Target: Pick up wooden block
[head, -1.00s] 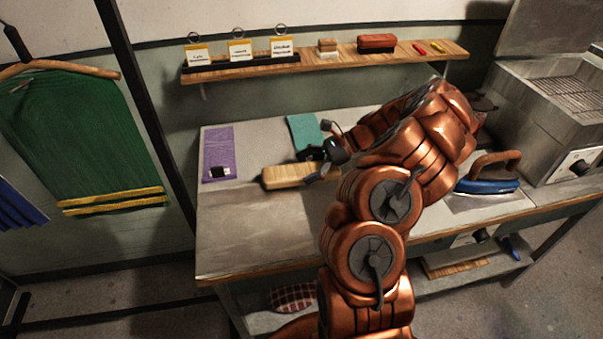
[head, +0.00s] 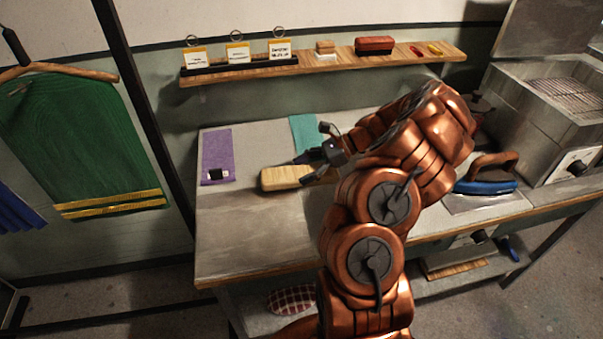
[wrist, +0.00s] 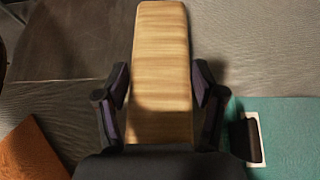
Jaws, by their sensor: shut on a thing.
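The wooden block (head: 284,178) is long and pale brown, on the grey worktable in front of the teal cloth. In the wrist view the block (wrist: 160,60) runs lengthwise up the middle, its near end between the fingers. My gripper (wrist: 161,88) is shut on the block, one dark finger along each side. In the head view my gripper (head: 318,166) is at the block's right end and partly covers it. I cannot tell whether the block is clear of the tabletop.
A purple cloth (head: 217,155) and the teal cloth (head: 305,130) lie behind the block. An orange piece (wrist: 30,152) shows at the wrist view's lower left. A blue iron (head: 487,185) stands to the right. The table's front left is clear.

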